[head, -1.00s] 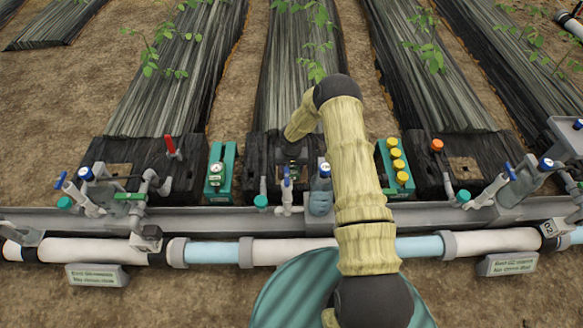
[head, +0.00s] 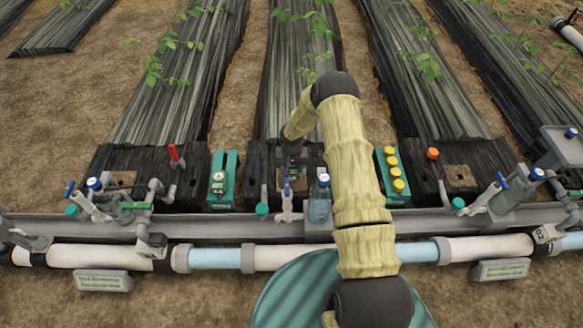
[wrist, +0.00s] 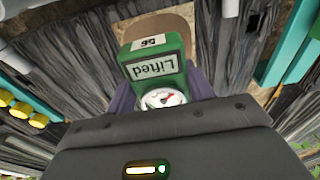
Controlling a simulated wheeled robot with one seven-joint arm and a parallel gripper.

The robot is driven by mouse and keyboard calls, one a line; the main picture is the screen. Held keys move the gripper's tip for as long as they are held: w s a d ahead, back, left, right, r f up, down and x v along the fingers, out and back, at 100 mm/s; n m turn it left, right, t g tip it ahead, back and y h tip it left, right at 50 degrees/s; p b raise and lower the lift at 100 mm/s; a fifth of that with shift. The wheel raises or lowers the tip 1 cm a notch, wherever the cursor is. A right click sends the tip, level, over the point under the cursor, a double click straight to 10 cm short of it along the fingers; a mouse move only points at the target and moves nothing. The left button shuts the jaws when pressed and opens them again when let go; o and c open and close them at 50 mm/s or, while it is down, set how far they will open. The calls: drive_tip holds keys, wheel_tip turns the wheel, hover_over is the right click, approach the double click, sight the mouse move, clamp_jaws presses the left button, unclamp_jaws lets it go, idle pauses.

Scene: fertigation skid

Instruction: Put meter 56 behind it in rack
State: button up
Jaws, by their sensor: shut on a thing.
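Meter 56, a green block with a white round dial, a "Lifted" display and a "56" tag (wrist: 160,55), is held between the fingers of my gripper (wrist: 163,88) in the wrist view. The tag and display appear upside down there. In the head view my gripper (head: 297,160) is over the dark block behind the middle of the pipe, and the meter is small and dark there. A teal rack (head: 229,180) with a white-dialled meter stands to the left. A second teal rack (head: 378,165) with yellow caps (head: 395,168) stands to the right, partly behind my arm.
A grey rail (head: 220,228) with blue-handled valves (head: 287,186) and a light bottle-like part (head: 320,205) runs across the front. A white and blue pipe (head: 215,258) lies before it. A red-handled valve (head: 174,153) and orange cap (head: 432,153) stand further out. Film-covered plant beds lie behind.

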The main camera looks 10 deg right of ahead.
drive_tip(key=shift+r+p, duration=1.8)
drive_tip(key=shift+r, duration=0.7)
drive_tip(key=shift+r, duration=0.2)
drive_tip(key=s+r+n+p, duration=0.1)
drive_tip(key=s+r+p, duration=0.3)
drive_tip(key=r, duration=0.9)
drive_tip(key=s+r+n+p, duration=0.1)
drive_tip(key=s+r+p, duration=0.4)
drive_tip(key=r, duration=0.8)
drive_tip(key=shift+s, duration=0.7)
